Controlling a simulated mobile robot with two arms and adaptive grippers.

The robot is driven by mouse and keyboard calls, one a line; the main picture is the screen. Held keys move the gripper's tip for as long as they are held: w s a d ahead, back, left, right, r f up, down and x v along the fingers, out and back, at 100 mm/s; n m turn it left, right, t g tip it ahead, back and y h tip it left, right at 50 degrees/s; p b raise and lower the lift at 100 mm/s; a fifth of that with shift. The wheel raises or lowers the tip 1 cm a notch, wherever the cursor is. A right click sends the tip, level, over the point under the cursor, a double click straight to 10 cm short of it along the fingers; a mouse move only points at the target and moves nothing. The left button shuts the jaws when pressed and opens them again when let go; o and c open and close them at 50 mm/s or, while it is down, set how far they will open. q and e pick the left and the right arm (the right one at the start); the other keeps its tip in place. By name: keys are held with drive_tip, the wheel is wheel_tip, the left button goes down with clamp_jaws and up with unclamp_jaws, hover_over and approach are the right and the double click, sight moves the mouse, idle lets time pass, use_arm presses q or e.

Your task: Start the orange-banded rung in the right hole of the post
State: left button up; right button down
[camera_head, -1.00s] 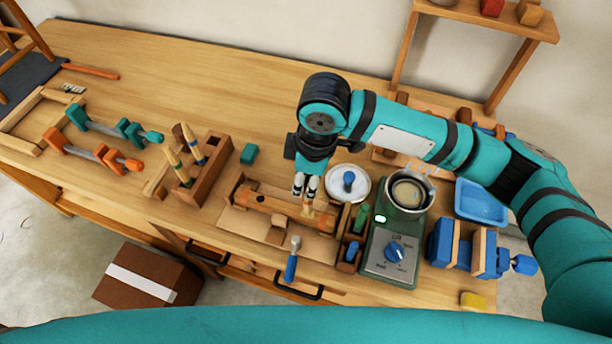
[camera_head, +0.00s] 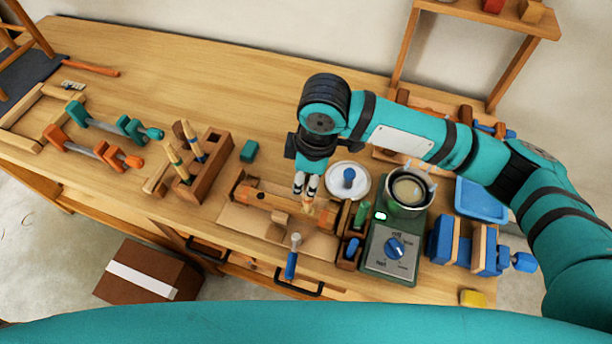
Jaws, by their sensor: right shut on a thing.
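The wooden post (camera_head: 262,199) lies in a wooden cradle on the bench, in front of my right gripper. My right gripper (camera_head: 306,186) points down over the right part of the post and is shut on a short pale rung (camera_head: 307,206). The rung stands roughly upright between the fingertips, with its lower end at the post's right part. Its orange band is too small to make out clearly. The fingers and the small size hide whether its tip is inside the right hole or only resting on it. My left gripper is not in view.
A rung rack (camera_head: 207,172) with banded rungs stands to the left. A mallet (camera_head: 292,260) lies in front of the cradle. A green glue pot heater (camera_head: 390,248) and a white dish (camera_head: 347,180) are close on the right. The back left bench (camera_head: 215,75) is clear.

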drive_tip(key=shift+f, duration=0.55)
drive_tip(key=c, duration=1.1)
unclamp_jaws()
drive_tip(key=shift+o, duration=0.2)
drive_tip(key=r, duration=0.4)
drive_tip(key=d+r, duration=0.1)
drive_tip(key=r, duration=0.7)
drive_tip(key=shift+s+d, duration=0.1)
drive_tip(key=shift+d, duration=0.1)
